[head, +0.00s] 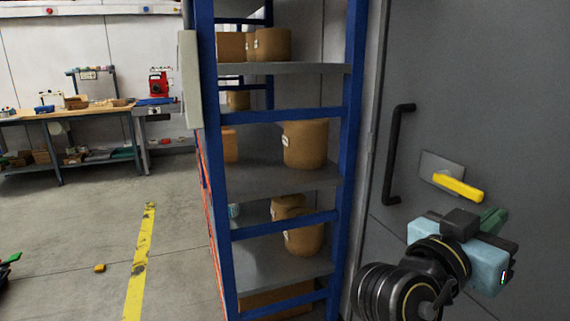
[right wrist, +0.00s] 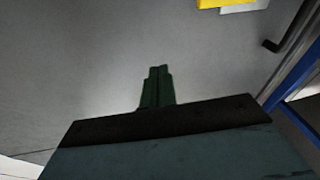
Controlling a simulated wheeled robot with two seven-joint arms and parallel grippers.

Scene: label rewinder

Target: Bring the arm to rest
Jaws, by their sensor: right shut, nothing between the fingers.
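My right gripper (head: 494,219) is at the lower right in the head view, in front of the grey door (head: 480,80). Its green fingers are shut and empty, a little below and right of the yellow door lever (head: 458,186). In the right wrist view the closed fingers (right wrist: 157,85) stand against the plain grey door surface, and the yellow lever (right wrist: 212,3) shows at the top edge, apart from the fingers. A small green tip (head: 12,258) shows at the left edge of the head view; I cannot tell whether it is my left gripper.
A blue-framed shelf (head: 352,120) with brown drums (head: 305,145) stands left of the door. A black vertical handle (head: 394,155) sticks out from the door. A workbench (head: 75,115) stands at the far left. Open floor with a yellow line (head: 140,265) lies left of the shelf.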

